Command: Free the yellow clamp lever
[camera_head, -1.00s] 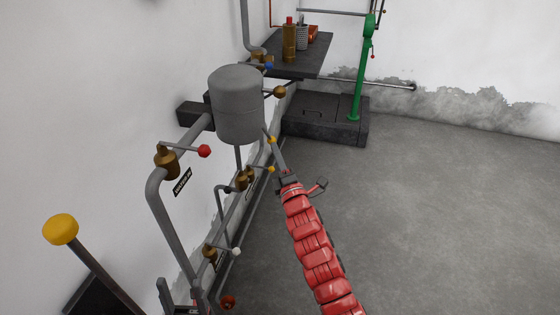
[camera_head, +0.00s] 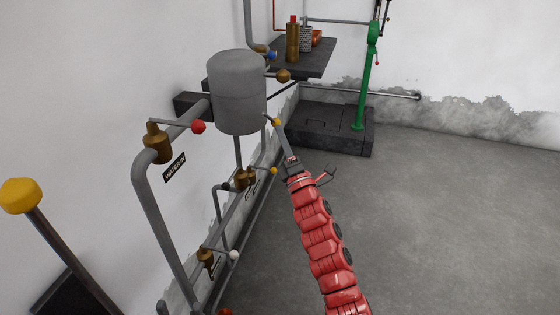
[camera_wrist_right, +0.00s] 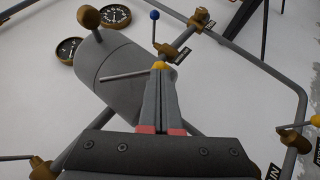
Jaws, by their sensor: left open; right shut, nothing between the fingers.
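A short lever with a yellow knob (camera_head: 277,121) sticks out by the lower right side of the grey tank (camera_head: 238,90). My right gripper (camera_head: 280,131) reaches up to it, shut and empty, with its fingertips at the knob. In the right wrist view the yellow knob (camera_wrist_right: 160,66) shows just past the closed fingertips (camera_wrist_right: 160,76); I cannot tell whether they touch. A grey rod (camera_wrist_right: 110,76) runs left from there across the tank. My left gripper is not in view.
A large yellow-knobbed lever (camera_head: 20,196) stands at the lower left. Pipes with red (camera_head: 198,127), white (camera_head: 233,255) and another yellow-knobbed valve lever (camera_head: 273,170) line the wall. A dark shelf (camera_head: 310,65) and green stand (camera_head: 368,85) are behind. The floor at right is clear.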

